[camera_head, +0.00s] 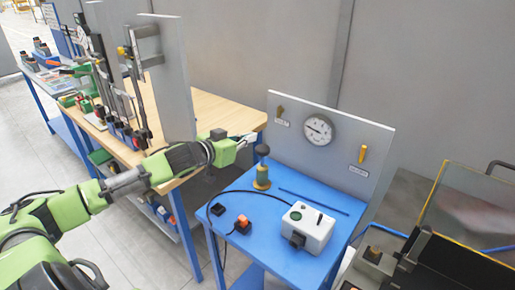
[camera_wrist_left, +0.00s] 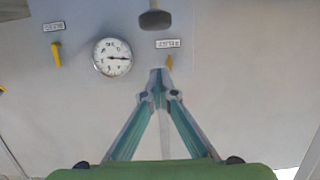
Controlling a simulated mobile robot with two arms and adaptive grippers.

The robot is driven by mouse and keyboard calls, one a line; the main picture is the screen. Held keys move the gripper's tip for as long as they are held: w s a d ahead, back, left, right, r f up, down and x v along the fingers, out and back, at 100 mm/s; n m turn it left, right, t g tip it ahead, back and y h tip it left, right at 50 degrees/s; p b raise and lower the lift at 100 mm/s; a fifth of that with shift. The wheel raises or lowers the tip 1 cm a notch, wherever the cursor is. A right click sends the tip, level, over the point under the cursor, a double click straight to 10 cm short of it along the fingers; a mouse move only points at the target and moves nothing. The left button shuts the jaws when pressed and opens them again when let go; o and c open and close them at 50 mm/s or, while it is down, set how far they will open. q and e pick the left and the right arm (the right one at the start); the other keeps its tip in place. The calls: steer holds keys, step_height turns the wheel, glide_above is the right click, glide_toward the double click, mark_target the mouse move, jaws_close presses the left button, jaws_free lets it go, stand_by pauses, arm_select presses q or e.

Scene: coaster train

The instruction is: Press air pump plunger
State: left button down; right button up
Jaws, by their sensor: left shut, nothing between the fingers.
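The air pump (camera_head: 262,183) is a small brass-coloured post on the blue table, topped by a dark round plunger knob (camera_head: 262,150). The plunger stands raised above the body. My left gripper (camera_head: 250,138) is shut and empty, its tips just left of and slightly above the knob in the head view. In the left wrist view, the knob (camera_wrist_left: 155,19) shows at the top edge, apart from the shut fingertips (camera_wrist_left: 160,74). That view looks upside down, with labels above the levers. My right gripper is not in view.
The blue table (camera_head: 228,208) also holds a white box (camera_head: 312,236), a cable and small switches. A grey panel behind bears a gauge (camera_head: 319,130) and two yellow levers (camera_head: 363,154). A wooden workbench (camera_head: 215,112) stands left, a dark machine (camera_head: 400,245) right.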

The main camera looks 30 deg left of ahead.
mark_target(258, 153)
arm_select(q)
steer(key=w+f, duration=0.1)
steer(key=w+f+b, duration=0.1)
steer(key=w, duration=0.1)
steer(key=w+f+b, duration=0.1)
steer(key=shift+w+d+f, duration=0.15)
steer(key=shift+d+f, duration=0.05)
steer(key=shift+d, duration=0.05)
steer(key=shift+f+b, duration=0.8)
steer(key=shift+b, duration=0.3)
